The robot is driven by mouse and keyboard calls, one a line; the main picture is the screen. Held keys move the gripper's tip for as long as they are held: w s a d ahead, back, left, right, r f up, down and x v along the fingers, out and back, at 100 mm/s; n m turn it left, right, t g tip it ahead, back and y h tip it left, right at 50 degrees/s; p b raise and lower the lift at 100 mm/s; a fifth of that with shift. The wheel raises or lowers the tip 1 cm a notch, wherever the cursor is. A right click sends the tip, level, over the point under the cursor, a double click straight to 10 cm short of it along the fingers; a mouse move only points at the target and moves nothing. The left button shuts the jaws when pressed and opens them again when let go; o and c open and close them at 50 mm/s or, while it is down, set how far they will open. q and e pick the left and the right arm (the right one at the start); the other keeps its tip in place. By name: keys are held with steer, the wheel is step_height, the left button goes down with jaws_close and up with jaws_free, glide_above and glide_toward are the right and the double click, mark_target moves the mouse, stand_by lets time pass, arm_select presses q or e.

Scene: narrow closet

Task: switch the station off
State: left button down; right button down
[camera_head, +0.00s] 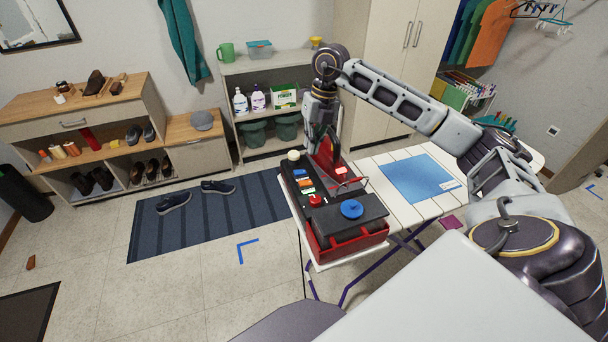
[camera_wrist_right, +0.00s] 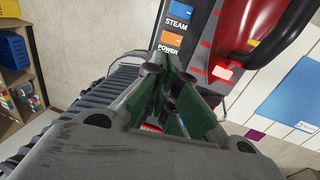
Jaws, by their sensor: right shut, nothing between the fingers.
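The station (camera_head: 330,240) is a red and black unit on the white ironing board. Its panel carries a blue switch marked STEAM (camera_wrist_right: 183,8) and an orange switch marked POWER (camera_wrist_right: 174,38). A red lamp (camera_wrist_right: 222,73) glows beside them. A red iron (camera_head: 326,156) stands at the far end of the station. My right gripper (camera_head: 318,140) points down above the panel's far part. In the wrist view my right gripper (camera_wrist_right: 168,64) is shut and empty, its tips close to the POWER label. Contact with the panel cannot be told. My left gripper is out of view.
A blue cloth (camera_head: 418,178) lies on the ironing board (camera_head: 375,162). A red knob (camera_head: 315,200) and a blue round knob (camera_head: 351,209) are on the station. Shelves (camera_head: 245,68) with bottles stand behind. A striped mat (camera_head: 220,218) with shoes lies left on clear floor.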

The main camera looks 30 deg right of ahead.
steer(key=p, duration=0.3)
glide_toward(304, 189)
steer(key=f, duration=0.1)
steer(key=a+f, duration=0.1)
steer(key=f, duration=0.1)
steer(key=a+f, duration=0.1)
steer(key=f, duration=0.1)
steer(key=shift+w+f, duration=0.1)
steer(key=shift+w, duration=0.2)
steer(key=shift+a+f, duration=0.1)
stand_by(0.3)
steer(key=shift+w+a+f+h+b, duration=0.1)
steer(key=shift+a+f+h+b, duration=0.1)
steer(key=shift+f+h+b, duration=0.3)
steer(key=shift+d+r, duration=0.25)
steer(key=shift+d, duration=0.25)
steer(key=shift+d+r, duration=0.1)
steer(key=shift+d, duration=0.2)
steer(key=shift+r, duration=0.2)
